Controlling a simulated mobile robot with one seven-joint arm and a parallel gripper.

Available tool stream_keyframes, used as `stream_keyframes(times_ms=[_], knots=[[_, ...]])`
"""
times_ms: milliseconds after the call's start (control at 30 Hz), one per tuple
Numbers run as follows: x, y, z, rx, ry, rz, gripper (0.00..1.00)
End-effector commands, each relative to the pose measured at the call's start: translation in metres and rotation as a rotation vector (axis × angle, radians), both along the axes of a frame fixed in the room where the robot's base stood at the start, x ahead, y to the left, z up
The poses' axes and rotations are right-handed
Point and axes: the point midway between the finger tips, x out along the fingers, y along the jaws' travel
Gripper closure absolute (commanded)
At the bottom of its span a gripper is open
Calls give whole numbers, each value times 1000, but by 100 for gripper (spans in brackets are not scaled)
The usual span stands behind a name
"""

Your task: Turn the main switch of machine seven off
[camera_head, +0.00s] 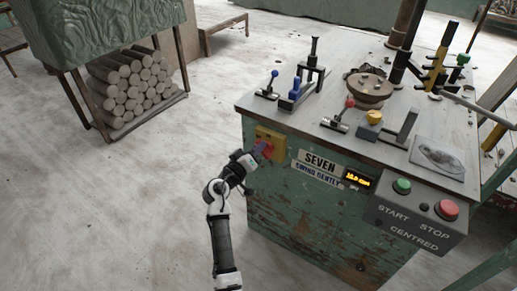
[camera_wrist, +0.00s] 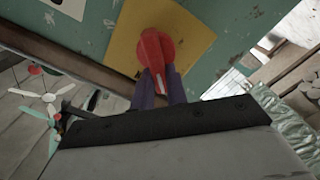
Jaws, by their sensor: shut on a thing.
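Machine seven is a worn green cabinet (camera_head: 315,215) with a grey top and a sign (camera_head: 318,168) reading "SEVEN". Its main switch is a red rotary handle (camera_head: 266,150) on a yellow plate (camera_head: 275,136), at the left of the front face. In the wrist view the red handle (camera_wrist: 154,52) stands on the yellow plate (camera_wrist: 188,32), its lower end pointing down and slightly right. My gripper (camera_head: 258,154) is at the switch; its two purple-blue fingers (camera_wrist: 160,85) are shut on the lower part of the red handle. The fingers cover part of that end.
A grey box with a green START button (camera_head: 402,186) and red STOP button (camera_head: 447,210) juts from the front right. A lit display (camera_head: 357,179) sits beside the sign. Levers and a round turntable (camera_head: 370,88) stand on top. Stacked clay logs (camera_head: 133,85) lie back left; the left floor is clear.

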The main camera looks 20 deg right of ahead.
Motion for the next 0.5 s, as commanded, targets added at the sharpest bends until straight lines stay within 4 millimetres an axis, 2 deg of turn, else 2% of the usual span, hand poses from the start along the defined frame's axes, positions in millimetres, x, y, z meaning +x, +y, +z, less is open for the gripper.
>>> stream_keyframes(times_ms=[500], knots=[[4,3,-8,-294,381,0,100]])
